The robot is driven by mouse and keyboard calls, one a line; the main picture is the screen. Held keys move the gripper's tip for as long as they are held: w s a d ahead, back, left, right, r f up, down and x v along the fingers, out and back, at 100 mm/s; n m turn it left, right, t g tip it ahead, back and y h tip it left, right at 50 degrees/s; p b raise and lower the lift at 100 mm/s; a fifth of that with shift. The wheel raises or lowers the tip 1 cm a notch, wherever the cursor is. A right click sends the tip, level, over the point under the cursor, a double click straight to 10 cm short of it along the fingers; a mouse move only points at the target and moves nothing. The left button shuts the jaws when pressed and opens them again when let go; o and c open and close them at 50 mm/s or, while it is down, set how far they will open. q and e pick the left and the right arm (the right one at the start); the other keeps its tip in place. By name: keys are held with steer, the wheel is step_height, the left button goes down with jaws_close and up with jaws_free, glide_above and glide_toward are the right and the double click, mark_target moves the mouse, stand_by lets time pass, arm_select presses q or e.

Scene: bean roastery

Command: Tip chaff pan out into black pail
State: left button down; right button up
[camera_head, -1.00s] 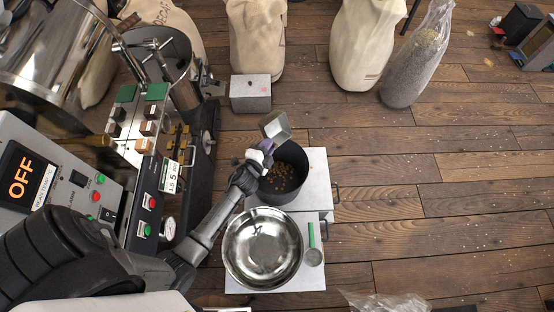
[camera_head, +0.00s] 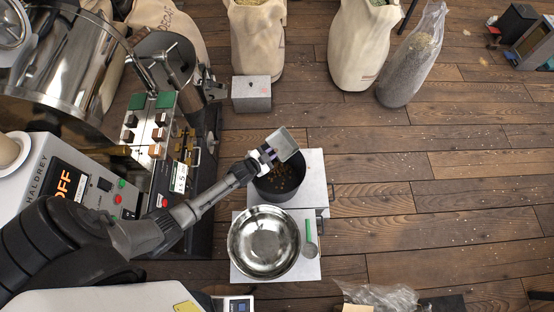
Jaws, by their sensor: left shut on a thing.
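The chaff pan (camera_head: 284,143) is a small grey metal pan, tilted above the far rim of the black pail. My left gripper (camera_head: 264,154) is shut on it near its near-left end. The black pail (camera_head: 282,197) stands upright on a light grey stand, and brown bits lie on its dark bottom. The pan and gripper cover part of the pail's opening. I cannot tell whether anything is left in the pan. My right gripper is not in view.
A shiny steel bowl (camera_head: 264,242) and a green-handled scoop (camera_head: 310,238) sit just in front of the pail. The roaster's control panel (camera_head: 78,182) stands at the left. A grey metal box (camera_head: 251,94) and sacks (camera_head: 363,40) stand behind. The floor at right is mostly clear.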

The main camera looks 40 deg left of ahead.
arm_select(q)
steer(key=n+h, duration=0.1)
steer(key=n+h+p, duration=0.1)
steer(key=shift+s+d+r+n+g, duration=0.2)
steer(key=shift+n+g, duration=0.1)
steer(key=shift+n, duration=0.1)
steer(key=shift+h, duration=0.3)
steer(key=shift+r, duration=0.15)
step_height(320, 180, up, 6)
steer(key=p, duration=0.5)
steer(key=shift+p, duration=0.35)
stand_by(0.4)
